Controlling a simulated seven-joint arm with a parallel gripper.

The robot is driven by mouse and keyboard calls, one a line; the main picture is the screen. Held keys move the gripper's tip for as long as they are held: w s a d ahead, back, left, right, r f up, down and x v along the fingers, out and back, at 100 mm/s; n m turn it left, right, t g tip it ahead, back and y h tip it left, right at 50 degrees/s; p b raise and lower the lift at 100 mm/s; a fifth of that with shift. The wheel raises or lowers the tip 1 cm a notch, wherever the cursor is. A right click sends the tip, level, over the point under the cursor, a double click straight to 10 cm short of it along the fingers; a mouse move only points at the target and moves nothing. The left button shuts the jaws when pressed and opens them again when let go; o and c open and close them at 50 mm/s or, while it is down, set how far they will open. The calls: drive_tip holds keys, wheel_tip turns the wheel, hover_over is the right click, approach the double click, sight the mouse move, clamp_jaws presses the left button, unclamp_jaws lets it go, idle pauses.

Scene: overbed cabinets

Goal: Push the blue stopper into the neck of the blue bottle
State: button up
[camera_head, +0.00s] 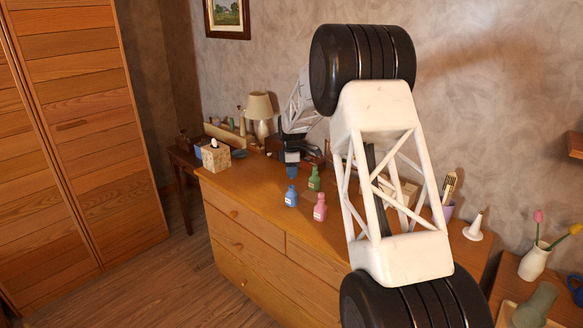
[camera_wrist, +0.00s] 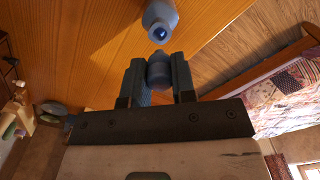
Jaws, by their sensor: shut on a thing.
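The blue bottle (camera_head: 291,198) stands upright on the wooden dresser top. In the wrist view the bottle (camera_wrist: 161,13) shows at the top, its open neck facing the camera with a dark hole. My gripper (camera_head: 292,167) is shut on the blue stopper (camera_head: 292,173), which appears above the bottle in the head view. In the wrist view my gripper (camera_wrist: 158,70) has the stopper (camera_wrist: 159,71) between its two fingers. The stopper is outside the neck, with a visible gap between them in the wrist view. The stopper's lower end is hard to make out.
A green bottle (camera_head: 314,181) and a pink bottle (camera_head: 320,210) stand close to the right of the blue bottle. A tissue box (camera_head: 216,157) and a lamp (camera_head: 260,109) are farther left and back. The dresser's front edge is near the bottles. My arm hides part of the dresser top.

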sight(292, 190)
drive_tip(key=shift+f, duration=1.15)
drive_tip(key=shift+f, duration=1.4)
idle(0.7)
drive_tip(key=o, duration=1)
drive_tip(key=shift+r, duration=0.15)
drive_tip(key=shift+r, duration=3.8)
